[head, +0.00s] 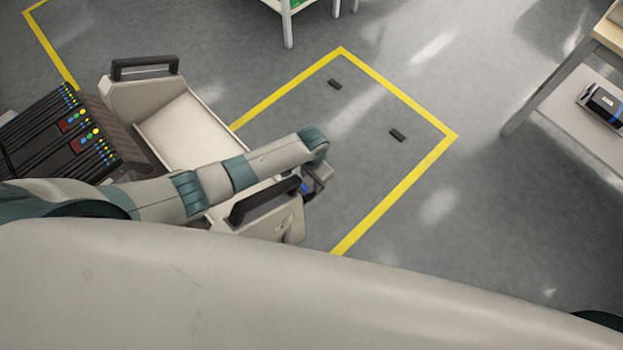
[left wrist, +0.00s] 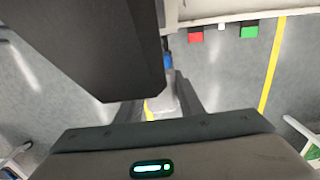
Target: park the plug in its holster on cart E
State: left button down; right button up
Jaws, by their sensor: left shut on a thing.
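A pale cart (head: 185,135) with black handles at both ends stands at the left; I cannot read a letter on it. My left arm reaches across it. My left gripper (head: 318,178) is beside the cart's near right end, close to the black handle (head: 265,200). It is shut on the plug, which is mostly hidden between the fingers. A small blue part (head: 304,187) shows by the gripper; a blue part also shows beyond the fingers in the left wrist view (left wrist: 168,58). I cannot make out the holster. My right gripper is out of view.
A dark rack with coloured lights (head: 70,130) is at the left. A yellow floor outline (head: 400,190) with two small black blocks is right of the cart. A table (head: 570,75) stands at the far right. Red (left wrist: 195,37) and green (left wrist: 249,31) pieces show on an edge.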

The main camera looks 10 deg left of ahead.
pick_arm(q)
jog(key=c, duration=1.1)
grip_release()
jog(key=shift+r, duration=0.15)
notch_tip(320, 180, up, 17)
jog(key=shift+r+b, duration=0.1)
jog(key=shift+b, duration=0.7)
jog(key=shift+d, duration=0.1)
